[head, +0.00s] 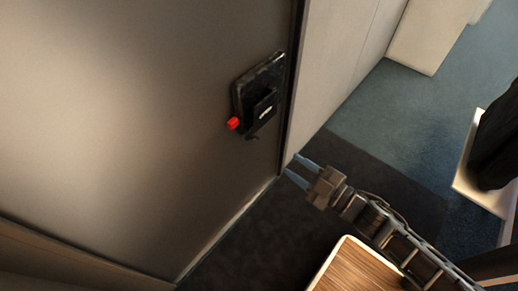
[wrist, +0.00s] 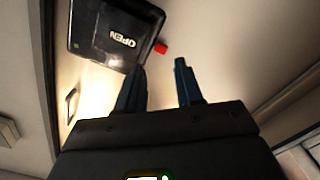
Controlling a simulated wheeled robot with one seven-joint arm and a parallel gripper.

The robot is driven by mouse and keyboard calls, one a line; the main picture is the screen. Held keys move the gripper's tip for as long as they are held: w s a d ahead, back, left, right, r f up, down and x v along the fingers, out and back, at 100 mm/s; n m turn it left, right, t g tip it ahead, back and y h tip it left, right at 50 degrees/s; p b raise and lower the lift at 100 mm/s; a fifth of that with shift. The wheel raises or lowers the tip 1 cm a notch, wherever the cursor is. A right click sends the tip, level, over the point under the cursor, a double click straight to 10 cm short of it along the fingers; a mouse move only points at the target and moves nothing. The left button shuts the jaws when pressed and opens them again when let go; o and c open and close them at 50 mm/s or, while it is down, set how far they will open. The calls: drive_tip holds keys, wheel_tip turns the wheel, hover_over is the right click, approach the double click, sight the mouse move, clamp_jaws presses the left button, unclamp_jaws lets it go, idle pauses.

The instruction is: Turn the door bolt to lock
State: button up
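The door (head: 130,110) is a large grey-beige panel filling the left of the head view. Near its right edge is a black lock plate (head: 243,92) with a small label, which reads OPEN in the wrist view (wrist: 88,38). A red knob (head: 233,124), which I take to be the bolt, sits at the plate's lower left; it also shows in the wrist view (wrist: 161,48). My gripper (head: 297,170) is below and right of the plate in the head view, apart from it. Its two blue fingers are spread with nothing between them.
A wood-topped surface with a pale edge (head: 346,240) stands beside my arm at the bottom. A white seat or ledge with a dark item (head: 489,197) is at the right. The dark floor (head: 265,222) before the door looks clear.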

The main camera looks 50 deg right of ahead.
drive_tip(key=n+b, duration=0.2)
drive_tip(key=b, duration=0.2)
approach(256, 139)
drive_tip(key=shift+w+f+b, duration=0.15)
drive_tip(key=shift+w+b, duration=0.35)
drive_tip(key=shift+w, duration=3.85)
drive_tip(key=shift+c, duration=0.5)
clamp_jaws()
